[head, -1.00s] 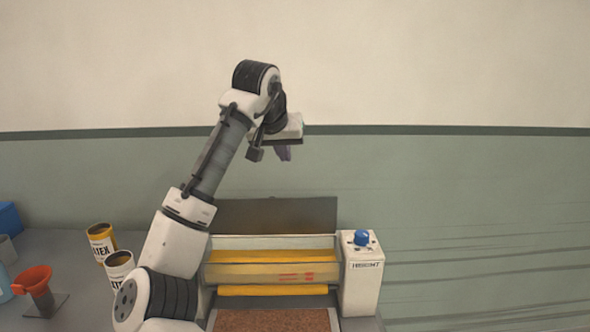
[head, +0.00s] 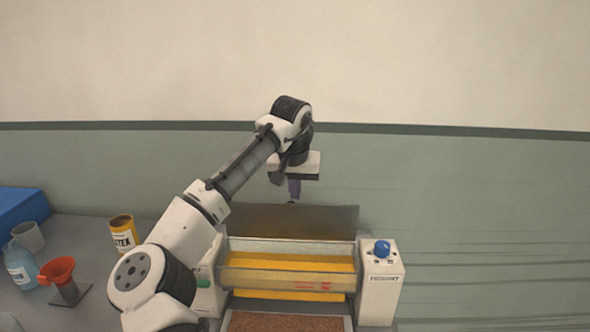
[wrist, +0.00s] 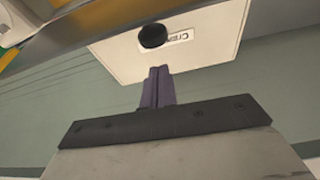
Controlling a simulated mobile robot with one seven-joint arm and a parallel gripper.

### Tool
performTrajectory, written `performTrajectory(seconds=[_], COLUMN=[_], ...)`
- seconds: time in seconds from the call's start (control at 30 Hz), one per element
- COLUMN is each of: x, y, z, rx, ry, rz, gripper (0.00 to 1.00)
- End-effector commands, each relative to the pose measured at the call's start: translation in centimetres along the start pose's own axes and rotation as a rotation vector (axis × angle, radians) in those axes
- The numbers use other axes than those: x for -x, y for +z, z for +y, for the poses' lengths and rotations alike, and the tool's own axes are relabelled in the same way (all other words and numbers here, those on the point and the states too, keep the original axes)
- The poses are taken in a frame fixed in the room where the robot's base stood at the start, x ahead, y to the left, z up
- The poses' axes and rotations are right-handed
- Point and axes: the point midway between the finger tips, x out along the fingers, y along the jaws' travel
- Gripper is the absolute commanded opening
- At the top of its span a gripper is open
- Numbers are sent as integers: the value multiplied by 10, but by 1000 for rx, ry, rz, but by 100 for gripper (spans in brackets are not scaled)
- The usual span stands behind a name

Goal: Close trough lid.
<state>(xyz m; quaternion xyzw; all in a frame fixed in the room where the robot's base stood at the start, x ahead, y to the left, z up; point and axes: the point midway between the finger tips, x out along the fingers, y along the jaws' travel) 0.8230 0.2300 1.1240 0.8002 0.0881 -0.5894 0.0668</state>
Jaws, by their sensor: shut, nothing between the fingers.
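The trough lid (head: 300,220) is a dark flat panel that stands raised behind the trough (head: 234,272). The trough is a clear-fronted box with yellow inside, and its top is open. My gripper (head: 294,198) has purple fingers pointing down, near the lid's upper edge. I cannot tell from the head view whether the fingers touch the lid or are behind it. In the wrist view my gripper (wrist: 158,72) shows its two fingers pressed together with nothing between them.
A white box with a blue knob (head: 382,248) flanks the trough's right side. An orange funnel (head: 58,270), a yellow can (head: 122,233), a bottle (head: 19,265) and a blue box (head: 20,206) are at left. The wrist view shows a pale panel with a black knob (wrist: 153,36).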

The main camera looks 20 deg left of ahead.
Motion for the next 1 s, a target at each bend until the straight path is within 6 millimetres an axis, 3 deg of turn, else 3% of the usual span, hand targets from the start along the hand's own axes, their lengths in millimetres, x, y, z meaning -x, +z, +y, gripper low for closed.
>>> performTrajectory(seconds=[0.33, 1.0], x=[10, 8], y=[26, 27], z=[0, -7], rx=[-1, -1], ry=[-2, -2], rz=[1, 40], gripper=[0, 0])
